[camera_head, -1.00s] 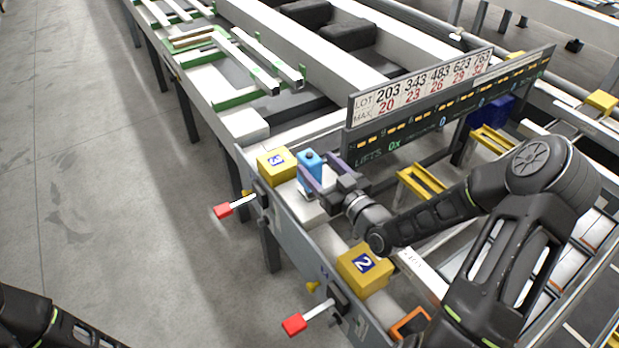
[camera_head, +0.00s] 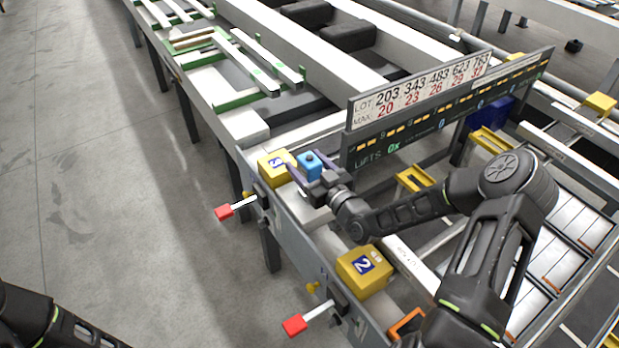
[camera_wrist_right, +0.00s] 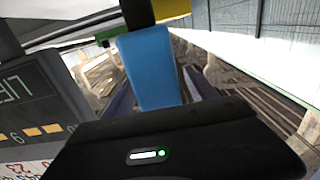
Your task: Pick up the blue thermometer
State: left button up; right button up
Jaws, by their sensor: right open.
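The blue thermometer (camera_head: 311,161) is a small upright blue block with a dark knob on top. It stands on the pale ledge beside the yellow box marked 3. My right gripper (camera_head: 311,171) is open, with its purple-grey fingers on either side of the thermometer. In the right wrist view the thermometer (camera_wrist_right: 151,68) shows between the fingers, with a visible gap on the right side. Its lower part is hidden by the gripper body. Only part of my left arm shows at the lower left; its gripper is out of frame.
The yellow box marked 3 (camera_head: 274,168) is close to the left finger. Another yellow box marked 2 (camera_head: 364,271) sits nearer on the ledge. A lot display board (camera_head: 447,110) stands just behind the gripper. Red-tipped levers (camera_head: 225,212) stick out from the front edge.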

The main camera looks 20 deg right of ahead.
jog(key=shift+w+a, duration=0.1)
jog(key=shift+w, duration=0.7)
grip_shut()
dwell(0.5)
jog(key=shift+r, duration=0.25)
notch_tip(320, 180, up, 10)
jog(key=shift+f+b, duration=0.15)
jog(key=shift+b, duration=0.35)
dwell(0.4)
